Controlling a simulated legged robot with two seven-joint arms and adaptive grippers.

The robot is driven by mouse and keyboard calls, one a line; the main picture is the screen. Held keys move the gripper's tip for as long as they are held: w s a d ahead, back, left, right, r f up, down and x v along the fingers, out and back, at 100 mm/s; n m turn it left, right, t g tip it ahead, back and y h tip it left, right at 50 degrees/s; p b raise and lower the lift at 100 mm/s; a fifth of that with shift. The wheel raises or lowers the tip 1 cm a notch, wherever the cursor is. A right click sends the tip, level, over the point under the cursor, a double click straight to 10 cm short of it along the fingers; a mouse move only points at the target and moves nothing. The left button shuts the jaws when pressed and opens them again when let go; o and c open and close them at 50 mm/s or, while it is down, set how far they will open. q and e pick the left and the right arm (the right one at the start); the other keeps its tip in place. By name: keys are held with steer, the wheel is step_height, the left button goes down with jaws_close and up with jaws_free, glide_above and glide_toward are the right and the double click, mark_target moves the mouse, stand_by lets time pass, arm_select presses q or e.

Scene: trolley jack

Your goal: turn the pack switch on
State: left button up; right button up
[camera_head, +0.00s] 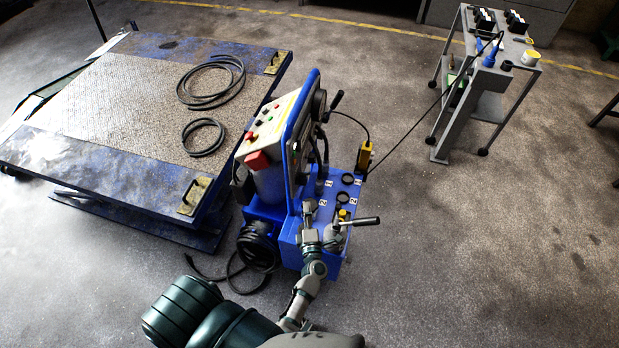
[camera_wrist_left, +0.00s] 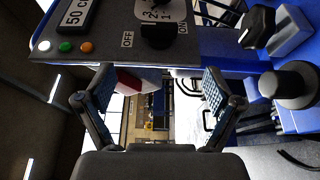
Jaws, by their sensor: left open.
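The pack is a blue unit (camera_head: 289,233) with an upright control panel, standing beside the lift table. In the left wrist view a black rotary knob (camera_wrist_left: 157,38) sits on the dark panel between the labels OFF, on its left, and ON, on its right. I cannot tell which label it points to. My left gripper (camera_wrist_left: 158,80) is open and empty, its fingertips just below the panel's edge and apart from the knob. In the head view my left gripper (camera_head: 309,208) is close to the pack's near side; the knob cannot be made out there. My right gripper is not in view.
A lever handle (camera_head: 358,221) sticks out right of my gripper. A blue lift table (camera_head: 120,160) with coiled hoses stands left. A yellow pendant (camera_head: 365,157) hangs on the pack's right. A grey trolley (camera_head: 462,110) stands at back right.

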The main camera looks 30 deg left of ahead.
mark_target(304, 182)
arm_select(q)
steer(key=x, duration=1.4)
steer(key=shift+w+f, duration=0.15)
steer(key=shift+w, duration=0.05)
